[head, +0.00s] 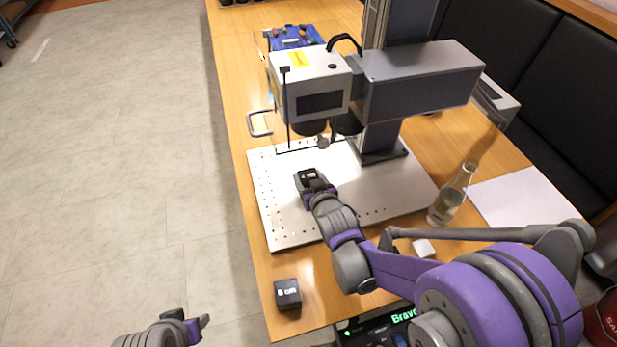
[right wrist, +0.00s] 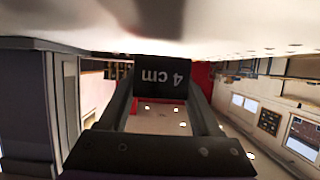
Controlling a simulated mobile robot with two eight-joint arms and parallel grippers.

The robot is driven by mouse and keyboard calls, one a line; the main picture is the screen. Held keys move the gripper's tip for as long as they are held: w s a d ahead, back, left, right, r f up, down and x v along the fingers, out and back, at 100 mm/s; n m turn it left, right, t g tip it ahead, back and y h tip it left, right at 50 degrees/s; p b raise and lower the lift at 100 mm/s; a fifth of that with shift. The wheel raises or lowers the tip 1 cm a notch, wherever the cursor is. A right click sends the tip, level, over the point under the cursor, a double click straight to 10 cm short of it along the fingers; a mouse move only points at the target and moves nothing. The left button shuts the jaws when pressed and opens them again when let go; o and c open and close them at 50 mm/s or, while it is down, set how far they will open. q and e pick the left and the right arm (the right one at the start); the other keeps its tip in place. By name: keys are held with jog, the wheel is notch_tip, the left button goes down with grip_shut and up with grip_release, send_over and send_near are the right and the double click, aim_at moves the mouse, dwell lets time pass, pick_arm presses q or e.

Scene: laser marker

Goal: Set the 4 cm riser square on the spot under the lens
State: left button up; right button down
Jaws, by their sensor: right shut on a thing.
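The 4 cm riser (right wrist: 160,82) is a small black block with a white "4 cm" label, upside down in the right wrist view. My right gripper (head: 309,179) is shut on it, a finger on each side. In the head view the riser (head: 306,174) is a dark patch at the gripper's tip, over the marker's perforated light plate (head: 276,215). It is in front of and a little below the lens (head: 323,142) in the picture. I cannot tell whether it touches the plate. The spot is not distinguishable. My left gripper (head: 190,325) is at the bottom edge, away from the table.
A black 8 cm block (head: 287,294) stands at the table's front left corner. A glass bottle (head: 451,195), a small white block (head: 423,248) and a white sheet (head: 525,197) are to the right. The marker head (head: 310,84) overhangs the plate, with a column behind.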

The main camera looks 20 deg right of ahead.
jog(key=shift+f+b, duration=0.3)
jog(key=shift+f, duration=0.15)
jog(key=shift+c, duration=0.4)
grip_release()
jog(key=shift+r, duration=0.15)
jog(key=shift+r+p, duration=0.3)
jog(key=shift+p, duration=0.1)
jog(key=p+v, duration=0.2)
jog(key=v, duration=1)
jog(key=shift+r, duration=0.2)
jog(key=s+g, duration=0.1)
jog(key=s, duration=0.1)
jog(key=s+d+f+g, duration=0.1)
jog(key=s+g, duration=0.1)
jog(key=s, duration=0.1)
jog(key=s+d+f+g, duration=0.1)
jog(key=s, duration=0.2)
jog(key=shift+s+d+f+g+h, duration=0.15)
jog(key=shift+s+d+g+h, duration=0.1)
jog(key=shift+g+h, duration=0.15)
jog(key=s+g, duration=0.1)
jog(key=s, duration=0.2)
jog(key=s+g, duration=0.1)
jog(key=s, duration=0.2)
jog(key=s+f+g, duration=0.1)
jog(key=s+g, duration=0.1)
jog(key=s, duration=0.1)
jog(key=shift+s, duration=0.25)
